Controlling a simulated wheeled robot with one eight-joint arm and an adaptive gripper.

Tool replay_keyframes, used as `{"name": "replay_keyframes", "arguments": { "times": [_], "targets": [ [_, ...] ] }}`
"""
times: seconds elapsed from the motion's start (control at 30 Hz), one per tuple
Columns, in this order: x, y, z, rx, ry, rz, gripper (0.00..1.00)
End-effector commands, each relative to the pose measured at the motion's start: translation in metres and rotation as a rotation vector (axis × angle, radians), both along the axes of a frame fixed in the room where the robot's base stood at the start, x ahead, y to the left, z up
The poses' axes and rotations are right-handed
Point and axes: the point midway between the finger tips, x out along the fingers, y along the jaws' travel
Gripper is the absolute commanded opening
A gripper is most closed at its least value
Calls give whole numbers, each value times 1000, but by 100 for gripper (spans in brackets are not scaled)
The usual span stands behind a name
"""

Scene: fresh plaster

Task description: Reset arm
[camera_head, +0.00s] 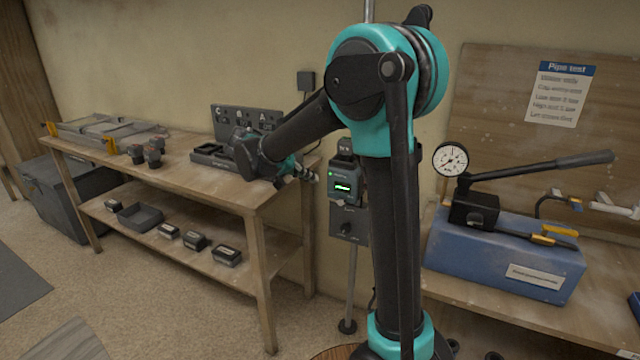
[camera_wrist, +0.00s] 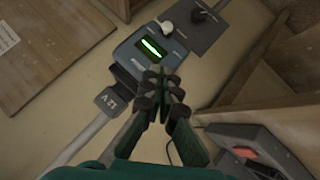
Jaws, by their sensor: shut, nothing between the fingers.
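My gripper (camera_wrist: 163,97) shows in the wrist view with its dark fingertips together and nothing between them. In the head view my gripper (camera_head: 308,176) is at the end of my teal and black arm, beyond the right end of the wooden workbench. It is just left of a blue-grey device (camera_head: 345,182) with a lit green display, mounted on a pole. In the wrist view that device (camera_wrist: 149,48) lies just past my fingertips; whether they touch it I cannot tell. My forearm hides part of the bench's right end.
The workbench (camera_head: 85,152) holds dark cylindrical tools and trays, with several small black boxes on its lower shelf. On the right, a blue pump (camera_head: 505,262) with a gauge (camera_head: 450,159) and long lever stands on another bench. A dark grey box (camera_head: 60,200) sits on the floor at left.

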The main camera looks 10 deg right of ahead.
Motion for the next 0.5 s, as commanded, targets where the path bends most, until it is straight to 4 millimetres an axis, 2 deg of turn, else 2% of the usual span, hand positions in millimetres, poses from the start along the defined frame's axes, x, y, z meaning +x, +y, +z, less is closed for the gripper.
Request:
{"name": "replay_keyframes", "arguments": {
  "times": [0.2, 0.5],
  "targets": [
    [-6, 12, 9, 0, 1, 1, 0],
    [-6, 12, 10, 0, 0, 0, 0]
  ]
}}
